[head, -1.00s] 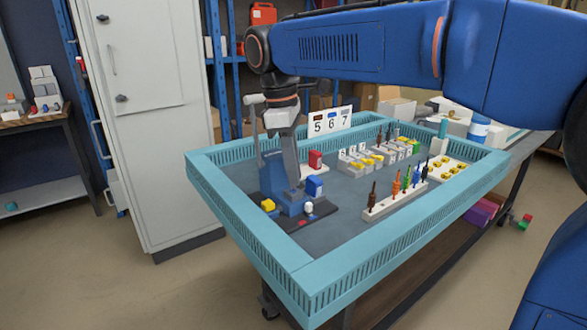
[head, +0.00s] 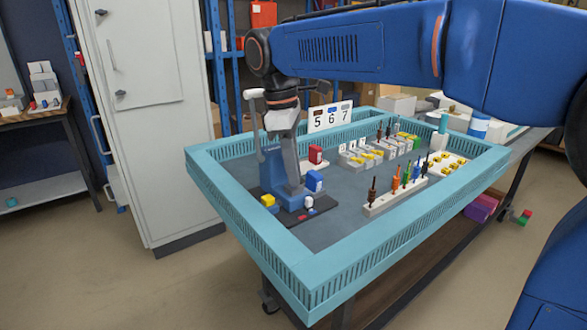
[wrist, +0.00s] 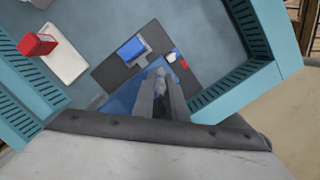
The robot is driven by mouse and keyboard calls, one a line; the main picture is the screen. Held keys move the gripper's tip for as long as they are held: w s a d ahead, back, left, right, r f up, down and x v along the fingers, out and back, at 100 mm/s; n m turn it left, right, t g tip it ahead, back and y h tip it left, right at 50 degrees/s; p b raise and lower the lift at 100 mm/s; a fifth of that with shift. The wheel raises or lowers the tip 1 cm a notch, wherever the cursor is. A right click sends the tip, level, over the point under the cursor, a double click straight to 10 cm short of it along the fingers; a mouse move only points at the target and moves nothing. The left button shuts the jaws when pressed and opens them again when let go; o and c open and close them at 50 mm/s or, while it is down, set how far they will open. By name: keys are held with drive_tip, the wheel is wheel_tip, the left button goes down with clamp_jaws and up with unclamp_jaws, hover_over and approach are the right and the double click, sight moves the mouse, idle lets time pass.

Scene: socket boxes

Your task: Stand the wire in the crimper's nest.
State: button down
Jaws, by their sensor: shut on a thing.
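The crimper (head: 272,174) is a blue press with a grey lever, standing at the near left of the tray. It also shows in part in the wrist view (wrist: 122,103). My gripper (head: 297,193) points down in front of the crimper, low over its base. In the wrist view my gripper (wrist: 161,82) is shut on a thin greyish piece, apparently the wire (wrist: 160,73). The wire's colour is unclear, and its lower end and the crimper's nest are hidden by the fingers. I cannot tell whether the wire touches the nest.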

drive_tip(key=c, duration=1.3)
unclamp_jaws()
drive_tip(key=shift+r, duration=0.1)
drive_tip(key=shift+r, duration=3.6)
